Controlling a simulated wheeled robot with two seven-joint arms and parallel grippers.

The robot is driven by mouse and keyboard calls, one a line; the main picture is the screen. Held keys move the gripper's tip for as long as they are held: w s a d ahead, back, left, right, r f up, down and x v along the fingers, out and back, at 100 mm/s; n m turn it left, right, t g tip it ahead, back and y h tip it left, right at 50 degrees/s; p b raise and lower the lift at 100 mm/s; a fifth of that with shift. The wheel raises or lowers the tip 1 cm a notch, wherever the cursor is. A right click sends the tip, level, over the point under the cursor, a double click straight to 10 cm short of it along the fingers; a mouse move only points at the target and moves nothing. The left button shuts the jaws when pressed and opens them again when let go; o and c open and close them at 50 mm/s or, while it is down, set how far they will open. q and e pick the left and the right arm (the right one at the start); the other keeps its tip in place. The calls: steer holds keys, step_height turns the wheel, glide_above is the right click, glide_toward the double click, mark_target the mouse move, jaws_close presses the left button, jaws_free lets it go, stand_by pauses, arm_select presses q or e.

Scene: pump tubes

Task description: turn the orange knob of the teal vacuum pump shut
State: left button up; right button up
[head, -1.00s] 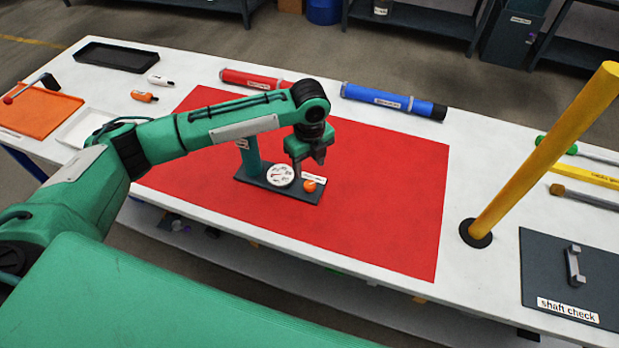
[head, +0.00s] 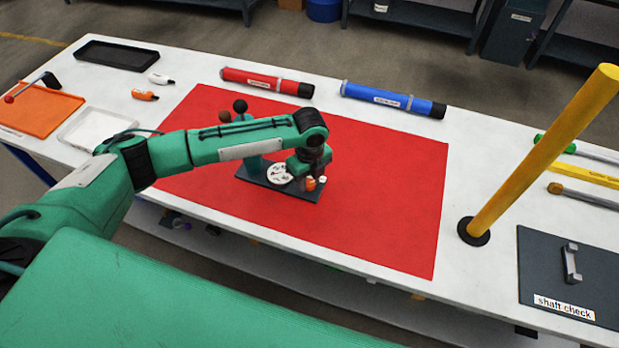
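The teal vacuum pump (head: 252,164) stands on a dark base plate (head: 292,191) on the red mat, with a round white gauge (head: 279,173) on the plate. The orange knob (head: 310,184) sits at the right end of the plate, partly hidden by my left gripper. My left gripper (head: 312,178) points down over the knob, its fingertips beside or around it. Whether the fingers touch the knob or are closed on it is too small to tell. My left forearm hides part of the pump. My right gripper is not in view.
The red mat (head: 390,200) is clear to the right of the pump. A red tube (head: 262,81) and a blue tube (head: 390,99) lie behind it. A yellow post (head: 540,160) rises at the right, near a dark plate with a handle (head: 575,270). Orange and white trays lie at the left.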

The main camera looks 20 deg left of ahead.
arm_select(q)
steer(key=shift+r+n+p, duration=0.2)
steer(key=shift+n+p, duration=0.2)
steer(key=shift+p, duration=0.3)
steer(key=shift+c, duration=0.2)
steer(key=n+p, duration=0.8)
steer(key=p, duration=0.1)
steer(key=shift+r, duration=0.1)
steer(key=n+p, duration=0.4)
steer(key=shift+n, duration=0.4)
steer(key=n+p, duration=0.2)
steer(key=n, duration=0.1)
steer(key=shift+f+n+p, duration=0.2)
steer(key=shift+n+p, duration=0.15)
steer(key=shift+n, duration=0.25)
steer(key=shift+f, duration=0.1)
steer(key=o, duration=1)
